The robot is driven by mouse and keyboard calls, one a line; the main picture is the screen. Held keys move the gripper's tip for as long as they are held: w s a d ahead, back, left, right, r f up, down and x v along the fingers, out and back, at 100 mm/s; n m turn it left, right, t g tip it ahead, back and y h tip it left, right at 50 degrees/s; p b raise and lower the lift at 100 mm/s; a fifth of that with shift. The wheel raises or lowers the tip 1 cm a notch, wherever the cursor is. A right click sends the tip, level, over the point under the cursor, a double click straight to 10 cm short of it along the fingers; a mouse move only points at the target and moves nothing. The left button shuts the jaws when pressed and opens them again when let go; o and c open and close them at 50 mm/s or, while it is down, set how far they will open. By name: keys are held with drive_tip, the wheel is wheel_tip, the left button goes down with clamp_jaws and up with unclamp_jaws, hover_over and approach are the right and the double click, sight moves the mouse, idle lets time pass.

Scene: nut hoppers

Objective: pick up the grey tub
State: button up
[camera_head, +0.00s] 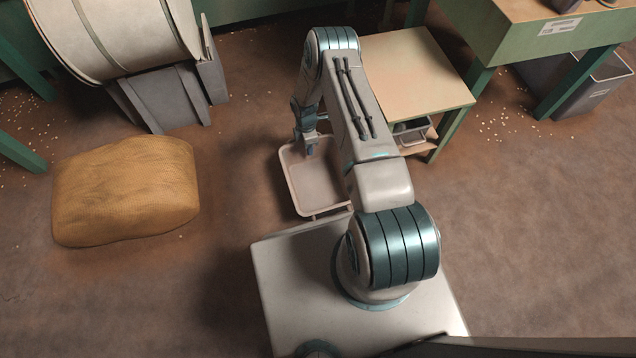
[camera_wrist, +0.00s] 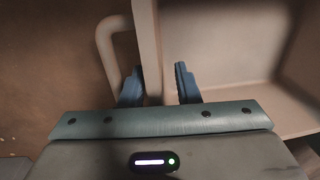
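A pale grey-beige open tub (camera_head: 318,183) with a shallow rectangular shape lies in front of my base in the head view. It looks empty. My gripper (camera_head: 308,142) points down at the tub's far rim. In the wrist view the tub's wall (camera_wrist: 148,35) runs between the two fingers of my gripper (camera_wrist: 160,83), with a looped handle (camera_wrist: 108,45) outside the wall on the left. The fingers are apart, with a visible gap between the wall and the right finger. The lower part of the wall between the fingertips is partly hidden.
A small table (camera_head: 415,70) with a bin (camera_head: 410,130) under its top stands just right of the tub. A stuffed sack (camera_head: 125,190) lies on the floor at left. A dark grey bin (camera_head: 590,90) stands under the green bench at right. Floor between sack and tub is clear.

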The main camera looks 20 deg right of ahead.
wheel_tip(320, 180, down, 2)
drive_tip(key=shift+s+f+b, duration=0.1)
drive_tip(key=shift+f+b, duration=0.15)
drive_tip(key=shift+b, duration=0.05)
clamp_jaws()
drive_tip(key=shift+r, duration=0.1)
idle(1.1)
